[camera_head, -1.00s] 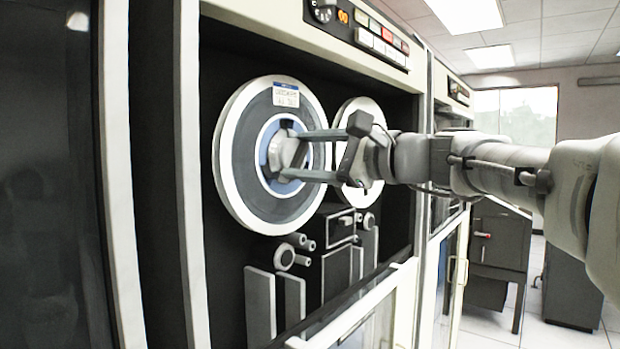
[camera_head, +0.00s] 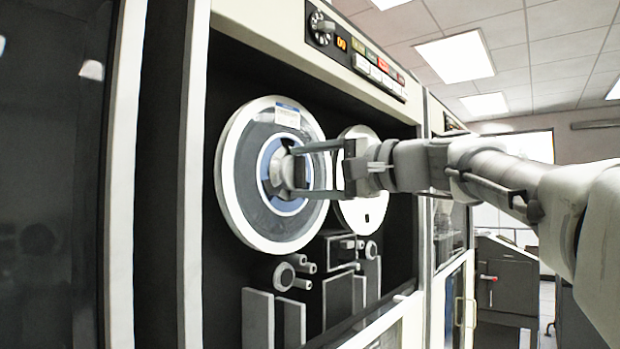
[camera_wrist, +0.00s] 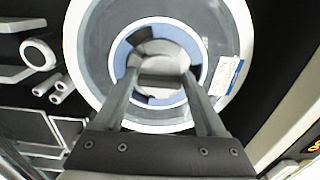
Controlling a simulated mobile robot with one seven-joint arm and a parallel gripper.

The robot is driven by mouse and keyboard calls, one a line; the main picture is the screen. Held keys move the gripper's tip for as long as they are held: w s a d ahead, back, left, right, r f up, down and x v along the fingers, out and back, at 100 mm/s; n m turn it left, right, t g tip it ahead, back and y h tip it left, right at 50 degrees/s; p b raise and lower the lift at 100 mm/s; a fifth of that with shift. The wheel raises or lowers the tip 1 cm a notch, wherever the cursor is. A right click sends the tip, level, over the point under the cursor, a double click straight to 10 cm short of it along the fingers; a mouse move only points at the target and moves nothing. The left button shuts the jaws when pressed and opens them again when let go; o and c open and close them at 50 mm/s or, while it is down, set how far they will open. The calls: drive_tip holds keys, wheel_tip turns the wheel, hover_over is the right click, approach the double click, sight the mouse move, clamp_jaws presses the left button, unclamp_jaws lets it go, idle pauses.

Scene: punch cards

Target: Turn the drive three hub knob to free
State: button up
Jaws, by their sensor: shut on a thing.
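The hub knob (camera_head: 279,174) is a grey knob in the blue-ringed centre of the near tape reel (camera_head: 238,188). The reel is grey with a white rim and a small label near its top. My gripper (camera_head: 300,172) comes from the right, with its two fingers one above the other on either side of the knob. In the wrist view the knob (camera_wrist: 160,54) sits between the fingertips (camera_wrist: 160,82), and the fingers are shut on it. The fingers cover part of the knob, so its exact turn angle is hard to read. The reel's label (camera_wrist: 226,77) shows at the right there.
A second reel (camera_head: 362,212) sits behind my gripper to the right. Rollers (camera_head: 284,275) and guide plates lie below the reels. A control panel (camera_head: 362,55) with a dial and coloured buttons is above. A cabinet frame edge (camera_head: 195,190) stands at the left.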

idle(0.4)
drive_tip(key=o, duration=1.3)
drive_tip(key=shift+d, duration=0.1)
drive_tip(key=v, duration=1.7)
drive_tip(key=shift+s+d+p, duration=0.1)
drive_tip(key=shift+s+p, duration=0.05)
drive_tip(key=shift+p, duration=0.2)
drive_tip(key=shift+f, duration=0.1)
